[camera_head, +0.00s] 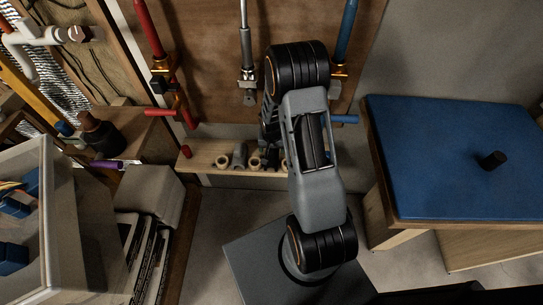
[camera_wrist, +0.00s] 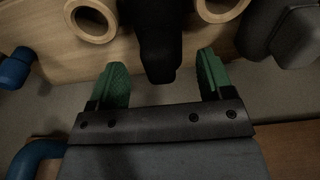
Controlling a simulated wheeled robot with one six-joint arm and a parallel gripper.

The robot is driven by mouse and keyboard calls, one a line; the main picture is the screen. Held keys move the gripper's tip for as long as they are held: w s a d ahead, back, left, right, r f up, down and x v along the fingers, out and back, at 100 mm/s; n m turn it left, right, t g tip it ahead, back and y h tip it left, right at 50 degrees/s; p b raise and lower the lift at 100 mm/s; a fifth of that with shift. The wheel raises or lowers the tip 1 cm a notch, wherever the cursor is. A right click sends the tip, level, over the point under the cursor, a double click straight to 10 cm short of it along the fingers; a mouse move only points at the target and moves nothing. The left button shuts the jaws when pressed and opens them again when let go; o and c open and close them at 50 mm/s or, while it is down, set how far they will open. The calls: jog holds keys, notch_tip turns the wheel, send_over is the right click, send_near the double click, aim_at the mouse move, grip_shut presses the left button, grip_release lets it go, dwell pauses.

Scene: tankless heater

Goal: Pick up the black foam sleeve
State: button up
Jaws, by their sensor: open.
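A dark black piece (camera_wrist: 160,40), which looks like the black foam sleeve, stands on the wooden shelf between two tan rings. It also shows in the head view (camera_head: 270,158), partly blocked by my arm. My gripper (camera_wrist: 164,82) has two green fingertips spread apart, one on each side of the black piece's near end. The gap is wide and neither fingertip appears to touch it. In the head view my gripper is mostly hidden behind my arm. A short black cylinder (camera_head: 493,160) stands on the blue-topped table; I cannot tell whether it is foam.
The wooden shelf (camera_head: 205,158) also carries tan rings (camera_wrist: 91,20), a grey fitting (camera_wrist: 292,34) and a red piece (camera_head: 187,152). A blue handle (camera_head: 345,119) and red handle (camera_head: 159,112) project nearby. The blue-topped table (camera_head: 440,140) stands right, a clear-sided bin (camera_head: 62,220) left.

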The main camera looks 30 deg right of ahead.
jog(key=shift+w+d+f, duration=0.1)
jog(key=shift+w+f, duration=0.1)
jog(key=shift+f, duration=1.65)
jog(key=c, duration=0.9)
